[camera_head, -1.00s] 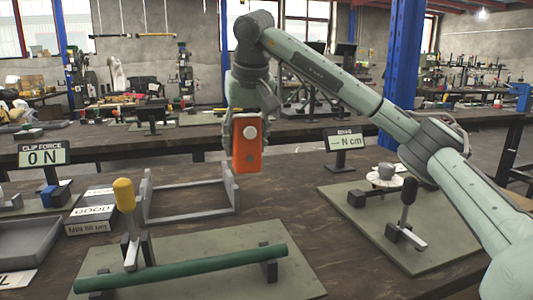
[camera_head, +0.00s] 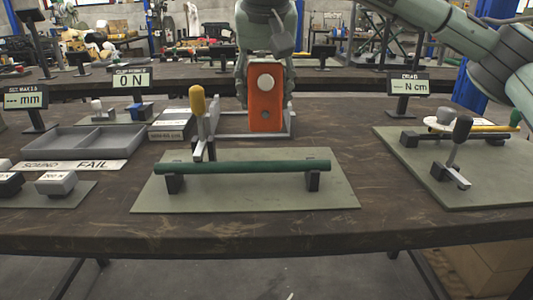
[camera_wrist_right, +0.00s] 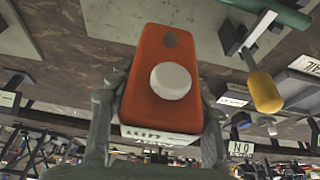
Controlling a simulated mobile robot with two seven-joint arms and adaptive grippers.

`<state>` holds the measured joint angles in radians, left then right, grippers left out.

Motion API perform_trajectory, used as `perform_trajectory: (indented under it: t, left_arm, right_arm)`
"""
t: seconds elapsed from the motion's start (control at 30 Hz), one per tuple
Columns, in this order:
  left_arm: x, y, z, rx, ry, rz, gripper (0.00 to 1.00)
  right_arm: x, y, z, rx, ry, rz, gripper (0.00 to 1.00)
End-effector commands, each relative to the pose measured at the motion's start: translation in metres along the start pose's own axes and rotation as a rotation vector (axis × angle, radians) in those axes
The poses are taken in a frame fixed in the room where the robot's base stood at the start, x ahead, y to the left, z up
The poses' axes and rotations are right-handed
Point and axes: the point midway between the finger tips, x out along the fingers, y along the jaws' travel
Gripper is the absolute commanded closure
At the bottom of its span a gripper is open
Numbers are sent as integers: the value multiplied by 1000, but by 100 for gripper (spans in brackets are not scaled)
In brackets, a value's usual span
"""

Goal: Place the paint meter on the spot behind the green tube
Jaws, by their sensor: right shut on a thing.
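The orange paint meter (camera_head: 265,100) with a white round button is held upright by my right gripper (camera_head: 264,88). It hangs behind the green tube, in front of or over a grey frame (camera_head: 226,126). In the right wrist view the paint meter (camera_wrist_right: 165,75) sits between the two fingers of my right gripper (camera_wrist_right: 160,105). The green tube (camera_head: 250,167) rests on two dark supports on a grey-green mat (camera_head: 240,195). In the wrist view the tube (camera_wrist_right: 265,12) shows at the upper right. I cannot tell whether the meter touches the table. My left gripper is not in view.
A yellow-handled clamp (camera_head: 198,110) stands at the tube's left. A second mat (camera_head: 450,175) with a black-handled clamp (camera_head: 459,140) lies right. Displays stand behind.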

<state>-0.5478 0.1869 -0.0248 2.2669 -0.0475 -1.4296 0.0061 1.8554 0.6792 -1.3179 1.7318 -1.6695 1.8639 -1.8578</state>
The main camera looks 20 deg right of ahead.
Motion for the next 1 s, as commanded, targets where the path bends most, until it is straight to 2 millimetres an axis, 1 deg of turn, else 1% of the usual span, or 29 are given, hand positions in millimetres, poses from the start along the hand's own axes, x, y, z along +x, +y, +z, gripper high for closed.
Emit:
perform_trajectory:
  t: [0.03,0.1,0.27,0.53,0.6,1.0]
  left_arm:
    - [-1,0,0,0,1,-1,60]
    - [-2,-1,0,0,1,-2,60]
    - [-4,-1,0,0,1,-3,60]
    - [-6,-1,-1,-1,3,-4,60]
    - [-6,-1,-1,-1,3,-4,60]
    - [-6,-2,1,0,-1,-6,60]
  right_arm:
    - [10,1,4,0,-3,1,84]
    - [21,1,8,1,-3,1,84]
    - [35,1,14,0,-1,0,84]
    - [72,1,30,-1,-2,0,84]
    - [75,1,31,0,-1,-1,84]
    - [78,0,32,0,0,-1,84]
